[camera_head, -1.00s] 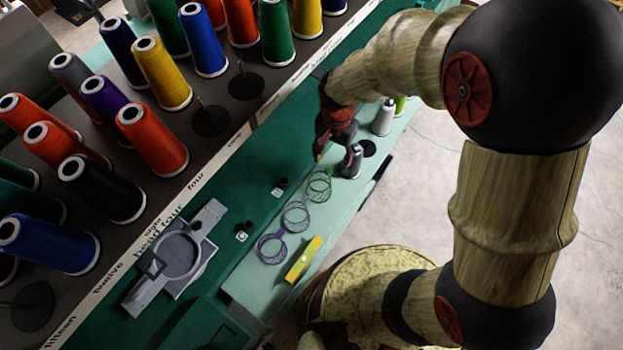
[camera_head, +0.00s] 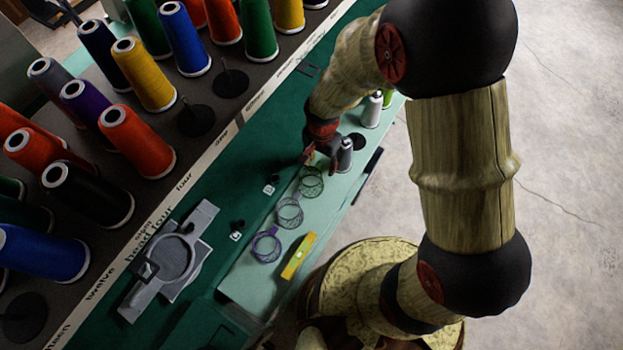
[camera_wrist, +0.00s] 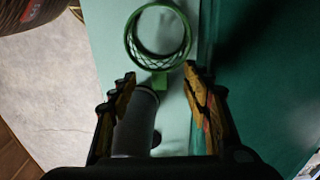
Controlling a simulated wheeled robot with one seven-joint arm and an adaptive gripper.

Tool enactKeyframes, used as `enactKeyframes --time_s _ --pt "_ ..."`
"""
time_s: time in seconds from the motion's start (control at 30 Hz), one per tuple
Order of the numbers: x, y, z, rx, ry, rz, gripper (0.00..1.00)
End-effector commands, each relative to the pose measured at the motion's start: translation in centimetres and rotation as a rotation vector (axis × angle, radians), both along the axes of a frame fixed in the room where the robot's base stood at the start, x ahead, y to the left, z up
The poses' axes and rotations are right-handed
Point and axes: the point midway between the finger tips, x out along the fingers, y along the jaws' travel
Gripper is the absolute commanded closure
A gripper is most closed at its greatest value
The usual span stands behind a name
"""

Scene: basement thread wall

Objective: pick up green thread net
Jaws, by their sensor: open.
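The green thread net (camera_head: 311,182) is a round mesh ring lying on the pale green ledge (camera_head: 262,284). In the wrist view the net (camera_wrist: 158,37) lies just beyond my fingertips, with a small tab pointing toward them. My gripper (camera_wrist: 160,76) is open and empty, its two fingers spread either side of the tab. In the head view my gripper (camera_head: 320,158) is just behind the net, close above the ledge. A grey spool (camera_wrist: 134,124) stands beneath or beside the left finger, partly hidden; I cannot tell whether they touch.
A grey net (camera_head: 289,212), a purple net (camera_head: 266,246) and a yellow level (camera_head: 299,256) lie along the ledge. The grey spool (camera_head: 345,154) and a white-grey spool (camera_head: 372,110) stand near my gripper. Coloured thread cones (camera_head: 137,141) fill the rack at left.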

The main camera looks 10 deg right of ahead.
Motion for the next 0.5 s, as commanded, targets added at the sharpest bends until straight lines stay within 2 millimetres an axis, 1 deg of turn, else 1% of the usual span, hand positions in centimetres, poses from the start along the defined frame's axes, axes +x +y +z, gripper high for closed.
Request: enactKeyframes --time_s 0.17,0.5 --pt "0.04 0.01 0.06 0.0 -0.001 0.0 0.52" --pt "0.06 0.01 0.08 0.0 -0.001 0.0 0.71"
